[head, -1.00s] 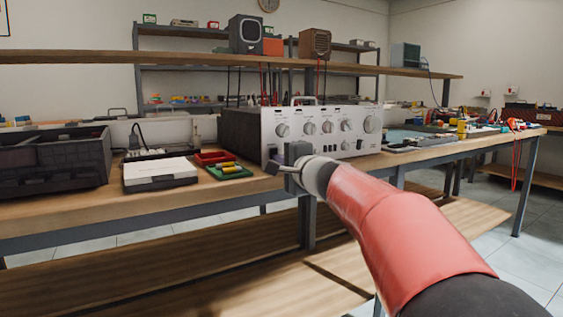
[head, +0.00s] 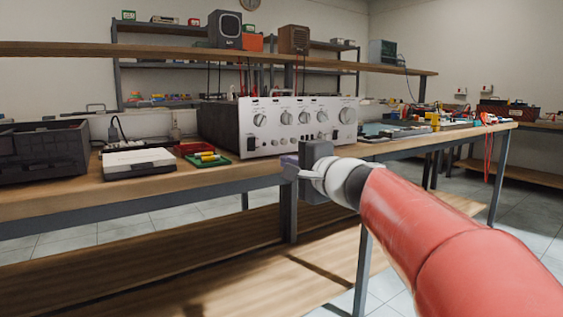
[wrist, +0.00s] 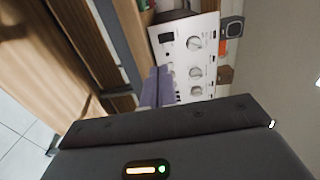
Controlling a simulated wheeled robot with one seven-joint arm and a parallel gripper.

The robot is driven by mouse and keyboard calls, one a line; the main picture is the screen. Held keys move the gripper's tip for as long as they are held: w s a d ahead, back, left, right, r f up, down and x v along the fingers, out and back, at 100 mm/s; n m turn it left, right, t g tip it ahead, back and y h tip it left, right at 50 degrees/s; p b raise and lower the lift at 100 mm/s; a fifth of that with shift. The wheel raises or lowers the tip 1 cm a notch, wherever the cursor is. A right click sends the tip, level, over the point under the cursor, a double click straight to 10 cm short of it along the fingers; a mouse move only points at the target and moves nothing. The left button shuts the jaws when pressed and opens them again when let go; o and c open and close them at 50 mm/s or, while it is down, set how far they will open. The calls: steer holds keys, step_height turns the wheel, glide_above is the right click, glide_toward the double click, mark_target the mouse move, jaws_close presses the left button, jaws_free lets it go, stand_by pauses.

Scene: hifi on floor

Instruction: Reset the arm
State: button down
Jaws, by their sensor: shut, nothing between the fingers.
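My gripper (head: 287,168) is in front of the workbench's front edge, at about the height of the bench top, at the end of my red and grey arm. It is shut and holds nothing. In the wrist view my gripper's purple-grey fingers (wrist: 157,88) are together, with the silver amplifier (wrist: 190,60) beyond them, turned sideways.
The wooden workbench (head: 60,203) spans the view, with a lower shelf (head: 130,280). Open tiled floor (head: 510,230) lies at right.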

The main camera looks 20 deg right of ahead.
steer(key=s+a+f+n+g+p, duration=0.4)
steer(key=s+n, duration=0.1)
steer(key=s, duration=0.3)
steer(key=s+a+f+n+g+p, duration=0.3)
steer(key=s+a+f+n, duration=0.15)
steer(key=s, duration=0.25)
steer(key=s+d+f+n+g+h+p, duration=0.2)
steer(key=s+f, duration=0.2)
steer(key=s, duration=0.2)
steer(key=s+d+f+n+g+h+p, duration=0.2)
steer(key=s+d+f+n+h, duration=0.1)
steer(key=s+f, duration=0.2)
steer(key=shift+s+h+p, duration=0.3)
steer(key=shift+s+p, duration=0.05)
steer(key=shift+s, duration=0.7)
